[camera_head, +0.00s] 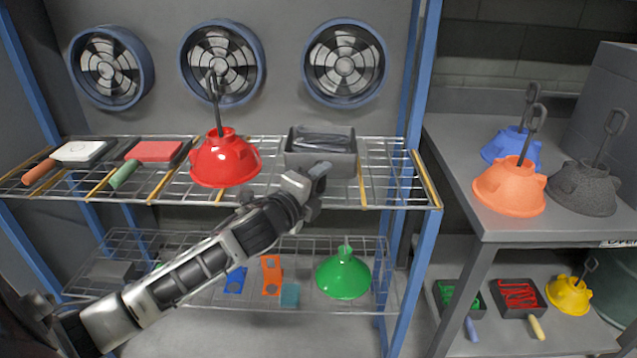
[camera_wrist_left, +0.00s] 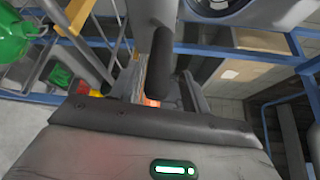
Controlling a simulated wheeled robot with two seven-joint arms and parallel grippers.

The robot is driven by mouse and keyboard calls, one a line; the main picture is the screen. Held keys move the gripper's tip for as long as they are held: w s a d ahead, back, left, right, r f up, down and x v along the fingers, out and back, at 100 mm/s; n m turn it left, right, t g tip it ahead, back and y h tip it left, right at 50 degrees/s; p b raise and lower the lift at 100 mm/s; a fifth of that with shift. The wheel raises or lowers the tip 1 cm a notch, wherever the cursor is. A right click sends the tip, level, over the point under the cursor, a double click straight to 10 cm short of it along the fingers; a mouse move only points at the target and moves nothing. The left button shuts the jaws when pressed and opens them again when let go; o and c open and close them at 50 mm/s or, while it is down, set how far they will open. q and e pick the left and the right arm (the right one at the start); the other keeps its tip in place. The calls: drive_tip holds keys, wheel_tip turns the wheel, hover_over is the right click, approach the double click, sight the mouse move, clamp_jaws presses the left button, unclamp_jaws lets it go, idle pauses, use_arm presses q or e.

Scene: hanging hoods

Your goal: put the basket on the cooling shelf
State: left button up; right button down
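A dark grey open-topped bin (camera_head: 334,160), which looks like the basket, sits upright on the upper wire shelf (camera_head: 388,172) under the fans. Dark bars or contents show inside it. My left gripper (camera_head: 316,186) is just in front of and below the bin's front face. It overlaps the bin in the picture; whether they touch is unclear. In the left wrist view a dark rounded part (camera_wrist_left: 168,55) stands over the palm, and I cannot see clearly whether the fingers are apart. My right gripper is not in view.
A red hood (camera_head: 222,160) and two flat handled tools (camera_head: 152,152) share the upper shelf. A green hood (camera_head: 343,275) is on the lower shelf. Three round fans (camera_head: 345,62) line the wall. Orange (camera_head: 512,188), blue and dark hoods stand on the right counter.

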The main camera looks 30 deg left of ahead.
use_arm(q)
drive_tip(key=s+r, duration=0.1)
drive_tip(key=s, duration=1.1)
drive_tip(key=s+d+f+n+g, duration=0.2)
drive_tip(key=d+f+n, duration=0.15)
drive_tip(key=f, duration=0.25)
drive_tip(key=s+d+f+n+g, duration=0.1)
drive_tip(key=s+d+f+n, duration=0.1)
drive_tip(key=f+n, duration=0.35)
drive_tip(key=s+d+f+n+g+h, duration=0.3)
drive_tip(key=s+d+f+n, duration=0.5)
drive_tip(key=d+f, duration=0.3)
drive_tip(key=d, duration=0.2)
drive_tip(key=shift+s+d+f+h+b, duration=0.15)
drive_tip(key=shift+d+f+h+b, duration=0.05)
drive_tip(key=shift+d+h+b, duration=0.2)
drive_tip(key=shift+a, duration=0.1)
